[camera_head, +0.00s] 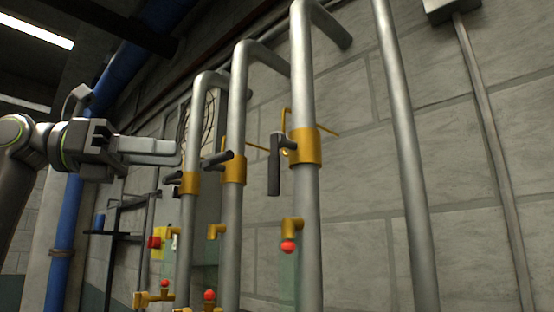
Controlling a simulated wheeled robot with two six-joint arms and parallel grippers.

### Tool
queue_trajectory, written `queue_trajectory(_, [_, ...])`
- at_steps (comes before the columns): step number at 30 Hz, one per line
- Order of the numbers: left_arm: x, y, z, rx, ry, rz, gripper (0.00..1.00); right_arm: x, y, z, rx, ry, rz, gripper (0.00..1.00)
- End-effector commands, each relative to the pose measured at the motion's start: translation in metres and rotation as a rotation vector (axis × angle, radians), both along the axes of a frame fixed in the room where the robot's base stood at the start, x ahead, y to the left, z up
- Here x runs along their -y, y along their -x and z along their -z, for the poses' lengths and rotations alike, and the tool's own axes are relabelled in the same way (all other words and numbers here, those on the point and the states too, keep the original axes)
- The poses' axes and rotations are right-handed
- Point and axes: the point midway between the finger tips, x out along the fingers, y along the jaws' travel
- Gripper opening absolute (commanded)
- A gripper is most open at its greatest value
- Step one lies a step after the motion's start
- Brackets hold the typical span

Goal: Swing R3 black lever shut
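Three grey vertical pipes carry brass valves with black levers; no R3 label is legible. On the nearest pipe, the black lever (274,165) hangs down alongside the brass valve body (306,147). On the middle pipe, the black lever (217,159) sticks out to the left from its brass valve (234,169). On the farthest pipe, a short dark lever (172,179) points left from its brass valve (189,183). My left gripper (178,153) is at the left, its fingertips near the farthest pipe, above that valve. The finger gap is not clear from this side. My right gripper is out of view.
Red-tipped brass fittings (289,246) sit lower on the pipes. A plain grey pipe (405,150) stands to the right. A blue pipe (68,230) and a grey cabinet (205,215) are behind. The block wall (360,200) backs the pipes.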

Motion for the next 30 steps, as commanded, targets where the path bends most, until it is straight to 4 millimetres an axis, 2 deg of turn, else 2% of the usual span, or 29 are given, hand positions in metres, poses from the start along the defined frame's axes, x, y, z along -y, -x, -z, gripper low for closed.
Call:
queue_trajectory(18, [0.126, -0.025, -0.003, -0.004, 0.002, 0.008, 0.35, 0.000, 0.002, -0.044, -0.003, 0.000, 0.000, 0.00])
queue_trajectory(24, [0.152, -0.031, -0.001, -0.005, 0.003, 0.006, 0.35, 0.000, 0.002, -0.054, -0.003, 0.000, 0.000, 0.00])
queue_trajectory(30, [0.161, -0.033, 0.000, -0.004, 0.003, 0.004, 0.35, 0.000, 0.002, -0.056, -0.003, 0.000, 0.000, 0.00])
